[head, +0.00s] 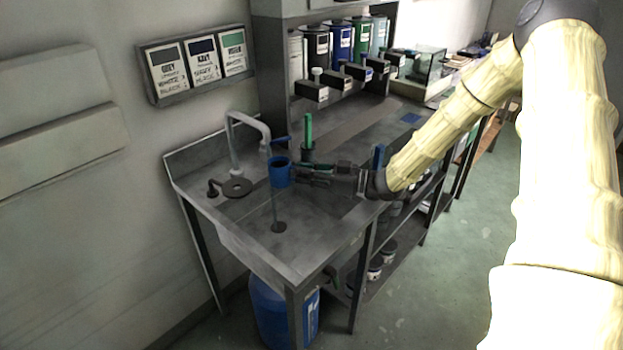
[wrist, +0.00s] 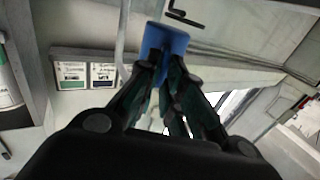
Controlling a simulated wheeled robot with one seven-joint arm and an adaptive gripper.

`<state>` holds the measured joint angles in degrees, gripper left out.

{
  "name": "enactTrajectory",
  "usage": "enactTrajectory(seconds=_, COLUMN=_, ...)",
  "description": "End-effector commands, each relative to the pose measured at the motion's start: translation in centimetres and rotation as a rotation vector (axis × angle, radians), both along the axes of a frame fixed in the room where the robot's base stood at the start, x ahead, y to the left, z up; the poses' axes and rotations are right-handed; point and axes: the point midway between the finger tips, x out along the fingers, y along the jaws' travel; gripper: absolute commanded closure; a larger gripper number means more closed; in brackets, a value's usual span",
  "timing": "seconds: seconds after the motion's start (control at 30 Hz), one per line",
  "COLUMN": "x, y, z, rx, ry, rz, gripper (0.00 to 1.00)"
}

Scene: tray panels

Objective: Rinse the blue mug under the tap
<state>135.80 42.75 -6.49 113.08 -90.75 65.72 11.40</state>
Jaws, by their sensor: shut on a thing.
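The blue mug (head: 281,175) is held above the sink basin, just below and to the right of the end of the white tap (head: 249,120). It looks upright, with its dark opening facing up. My gripper (head: 299,174) reaches in from the right and is shut on the mug. In the wrist view the mug (wrist: 166,39) shows as a blue block at the tips of the dark green fingers. A thin line runs from below the mug to the drain hole (head: 279,227); I cannot tell whether it is water.
A green-handled tool (head: 309,130) stands in a dark holder behind my gripper. Dispensers (head: 312,92) and canisters (head: 341,42) line the back. The front of the basin is clear.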

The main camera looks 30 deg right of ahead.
Motion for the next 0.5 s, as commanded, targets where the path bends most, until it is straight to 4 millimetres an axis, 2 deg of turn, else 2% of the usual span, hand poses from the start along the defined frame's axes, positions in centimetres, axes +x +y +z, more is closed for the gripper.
enactTrajectory(seconds=0.5, x=3.2, y=1.2, z=-0.9, rx=-0.001, ry=-0.002, rz=0.001, gripper=1.0)
